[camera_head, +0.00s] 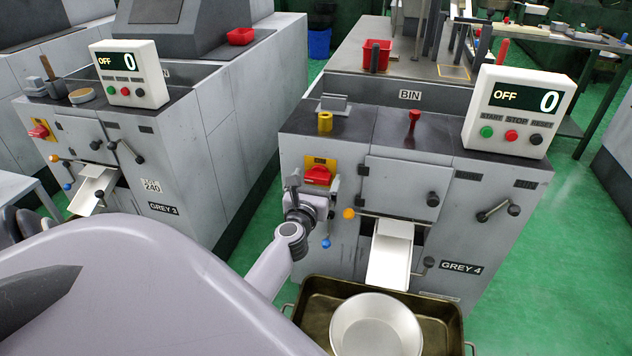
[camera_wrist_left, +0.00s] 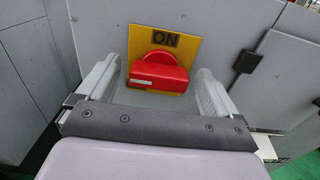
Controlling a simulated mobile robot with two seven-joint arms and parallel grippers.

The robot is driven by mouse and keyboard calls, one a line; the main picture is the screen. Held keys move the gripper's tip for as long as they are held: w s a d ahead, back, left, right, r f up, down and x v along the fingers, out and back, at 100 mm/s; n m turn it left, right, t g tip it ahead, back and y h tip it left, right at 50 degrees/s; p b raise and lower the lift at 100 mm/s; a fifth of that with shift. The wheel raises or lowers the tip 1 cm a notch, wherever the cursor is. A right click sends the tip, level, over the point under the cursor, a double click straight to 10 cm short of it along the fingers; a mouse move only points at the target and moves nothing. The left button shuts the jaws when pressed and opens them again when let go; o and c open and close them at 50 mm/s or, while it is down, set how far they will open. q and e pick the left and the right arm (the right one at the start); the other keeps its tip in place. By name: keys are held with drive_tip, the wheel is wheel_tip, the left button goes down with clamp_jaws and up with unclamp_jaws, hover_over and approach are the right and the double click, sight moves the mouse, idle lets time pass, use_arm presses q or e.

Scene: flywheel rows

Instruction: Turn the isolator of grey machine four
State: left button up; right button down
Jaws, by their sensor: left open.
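The machine labelled GREY 4 (camera_head: 462,267) stands right of centre in the head view. Its isolator (camera_head: 318,175) is a red handle on a yellow plate on the front, at the upper left. In the left wrist view the red isolator handle (camera_wrist_left: 158,74) lies roughly level, under the word ON on the yellow plate (camera_wrist_left: 181,42). My left gripper (camera_wrist_left: 155,88) is open, with one finger on each side of the handle and gaps on both sides. In the head view my left gripper (camera_head: 306,192) is just below and left of the isolator. My right gripper is not in view.
GREY 4's control box (camera_head: 519,112) reads OFF and 0. A white chute (camera_head: 390,255) and a brown tray (camera_head: 318,292) holding a round pan (camera_head: 376,328) are below the isolator. The machine labelled GREY 3 (camera_head: 163,208) stands left, with its own red isolator. Green floor is free at right.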

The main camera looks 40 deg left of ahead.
use_arm(q)
drive_tip(key=c, duration=1.1)
drive_tip(key=shift+o, duration=0.2)
drive_tip(key=shift+r+m, duration=0.1)
drive_tip(key=shift+m, duration=0.3)
drive_tip(key=m+p, duration=0.1)
drive_tip(key=m, duration=0.2)
drive_tip(key=shift+w+m, duration=0.1)
drive_tip(key=shift+m, duration=0.3)
drive_tip(key=m+p, duration=0.1)
drive_tip(key=m, duration=0.4)
drive_tip(key=shift+d+p, duration=0.1)
drive_tip(key=shift+p, duration=0.3)
drive_tip(key=m+p, duration=0.1)
drive_tip(key=m, duration=0.3)
drive_tip(key=shift+w, duration=0.1)
drive_tip(key=m+p, duration=0.1)
drive_tip(key=m, duration=0.3)
drive_tip(key=shift+m+p, duration=0.3)
